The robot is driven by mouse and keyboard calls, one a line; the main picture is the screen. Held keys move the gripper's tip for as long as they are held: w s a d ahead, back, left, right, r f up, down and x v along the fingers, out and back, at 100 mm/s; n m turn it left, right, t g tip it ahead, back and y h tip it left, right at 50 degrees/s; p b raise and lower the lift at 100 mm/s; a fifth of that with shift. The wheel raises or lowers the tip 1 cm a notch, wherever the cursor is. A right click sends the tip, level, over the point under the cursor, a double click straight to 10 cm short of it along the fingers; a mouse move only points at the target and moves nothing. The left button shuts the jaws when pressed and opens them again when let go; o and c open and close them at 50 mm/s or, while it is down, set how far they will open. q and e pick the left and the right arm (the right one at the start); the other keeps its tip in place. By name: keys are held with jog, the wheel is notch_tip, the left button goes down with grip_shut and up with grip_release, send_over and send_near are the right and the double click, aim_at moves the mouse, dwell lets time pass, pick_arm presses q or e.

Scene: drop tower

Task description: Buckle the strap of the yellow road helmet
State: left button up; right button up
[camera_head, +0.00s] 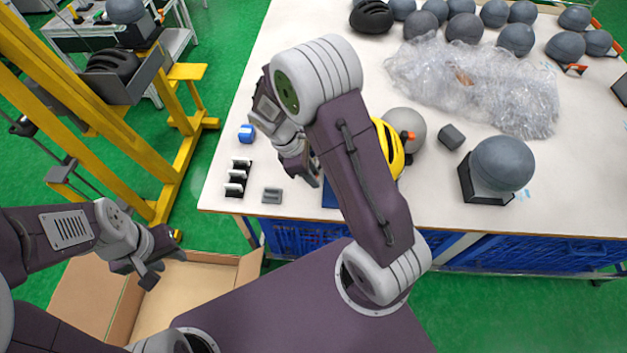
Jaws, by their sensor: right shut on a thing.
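The yellow road helmet (392,148) is on the white table, largely hidden behind my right arm. Its strap and buckle cannot be made out. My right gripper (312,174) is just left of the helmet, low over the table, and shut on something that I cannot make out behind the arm. My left gripper (163,268) is open and empty, away from the table, above an open cardboard box.
A grey headform (405,122) stands beside the helmet; another (502,163) is on a black base at right. Clear plastic wrap (475,80) and several headforms lie behind. A small rack (238,178) and grey block (272,195) sit front left. The yellow tower (180,120) stands left.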

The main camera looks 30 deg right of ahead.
jog(key=w+d+r+p, duration=0.2)
jog(key=p, duration=0.1)
jog(key=w+d+r+p, duration=0.2)
jog(key=p, duration=0.1)
jog(key=w+d+r+p, duration=0.2)
jog(key=d+r, duration=0.1)
jog(key=shift+d+p, duration=0.1)
jog(key=shift+p, duration=0.3)
jog(key=shift+d+f+b, duration=0.1)
jog(key=shift+f+b, duration=0.5)
jog(key=shift+f, duration=0.3)
jog(key=shift+f, duration=0.15)
jog(key=shift+f, duration=0.2)
jog(key=shift+f, duration=0.2)
